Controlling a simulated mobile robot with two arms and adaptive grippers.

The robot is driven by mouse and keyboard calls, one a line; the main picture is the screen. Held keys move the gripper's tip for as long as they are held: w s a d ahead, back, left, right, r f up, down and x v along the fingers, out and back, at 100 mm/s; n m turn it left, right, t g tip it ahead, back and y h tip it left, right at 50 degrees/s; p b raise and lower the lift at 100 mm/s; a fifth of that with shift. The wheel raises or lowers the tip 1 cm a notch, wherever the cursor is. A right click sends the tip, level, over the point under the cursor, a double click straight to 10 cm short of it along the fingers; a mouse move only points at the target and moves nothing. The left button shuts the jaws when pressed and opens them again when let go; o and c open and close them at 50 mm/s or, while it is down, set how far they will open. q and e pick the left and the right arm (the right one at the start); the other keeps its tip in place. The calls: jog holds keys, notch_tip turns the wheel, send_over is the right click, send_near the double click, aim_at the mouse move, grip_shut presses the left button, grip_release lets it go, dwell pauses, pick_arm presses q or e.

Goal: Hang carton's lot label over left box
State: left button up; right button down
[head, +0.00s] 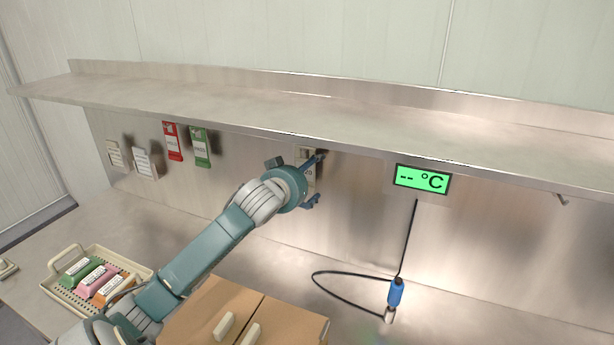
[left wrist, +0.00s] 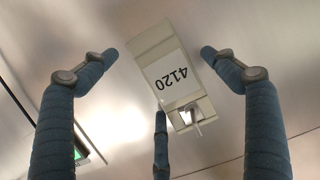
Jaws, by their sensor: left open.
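A pale tag reading "4120" (left wrist: 166,74) hangs by its clip on a hook on the steel back wall. It shows upside down in the left wrist view. In the head view only part of this pale tag (head: 311,177) shows behind my left gripper (head: 317,181). My left gripper is open, its blue fingers spread around the tag with visible gaps. A brown carton (head: 290,311) stands at the bottom of the head view, with pale handles on top; no lot number is readable on it. I cannot tell which box is the left box. My right gripper is out of view.
Two white tags (head: 145,163), a red tag (head: 172,142) and a green tag (head: 200,148) hang left under the shelf (head: 250,104). A tray (head: 64,292) holds green, pink and orange packs. A green display (head: 422,179) and a corded blue probe (head: 396,292) are right. An empty hook (head: 562,200) is far right.

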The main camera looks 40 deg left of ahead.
pick_arm(q)
jog(key=v, duration=1.2)
dwell(0.6)
jog(key=shift+f, duration=0.1)
